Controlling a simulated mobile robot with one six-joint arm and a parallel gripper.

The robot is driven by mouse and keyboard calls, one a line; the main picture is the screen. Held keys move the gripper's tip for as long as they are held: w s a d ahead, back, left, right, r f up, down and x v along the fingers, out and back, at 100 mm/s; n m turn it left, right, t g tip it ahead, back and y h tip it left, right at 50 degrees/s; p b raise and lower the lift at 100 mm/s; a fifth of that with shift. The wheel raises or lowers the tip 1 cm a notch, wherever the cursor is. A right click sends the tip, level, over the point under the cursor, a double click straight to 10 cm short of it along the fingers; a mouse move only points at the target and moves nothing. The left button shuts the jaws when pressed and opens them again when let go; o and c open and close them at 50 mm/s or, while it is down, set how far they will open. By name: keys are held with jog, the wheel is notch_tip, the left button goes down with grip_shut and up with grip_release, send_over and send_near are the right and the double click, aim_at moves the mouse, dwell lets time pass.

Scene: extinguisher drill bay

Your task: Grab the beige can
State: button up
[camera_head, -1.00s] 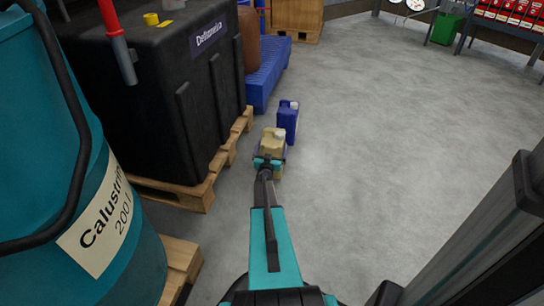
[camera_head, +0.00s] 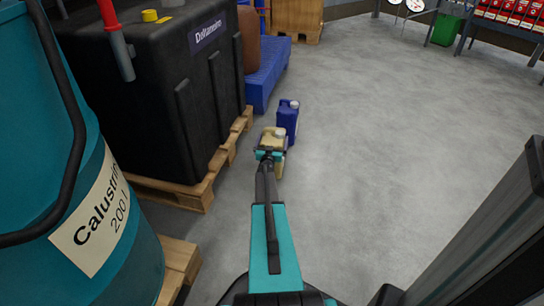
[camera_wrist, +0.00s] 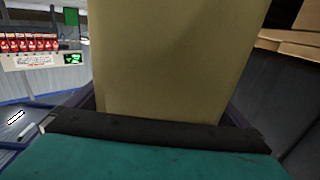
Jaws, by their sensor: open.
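The beige can (camera_head: 278,134) stands on the grey floor, with a pale cap on top. It fills the middle of the wrist view (camera_wrist: 170,60), very close up. My gripper (camera_head: 270,147) is at the near side of the can. Its jaws are open, and the can's body appears to stand between the fingers, whose dark edges show on both sides in the wrist view. Whether the fingers touch the can is hidden. The lower part of the can is mostly covered by my gripper and arm.
A blue can (camera_head: 288,118) stands just behind the beige one. A black tank (camera_head: 150,100) on a wooden pallet (camera_head: 190,194) is close on the left. A teal drum (camera_head: 60,170) stands at the near left. Open floor (camera_head: 400,140) lies to the right.

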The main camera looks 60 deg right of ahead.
dwell(0.5)
jog(key=c, duration=1.8)
jog(key=shift+o, duration=0.2)
jog(key=shift+r, duration=0.25)
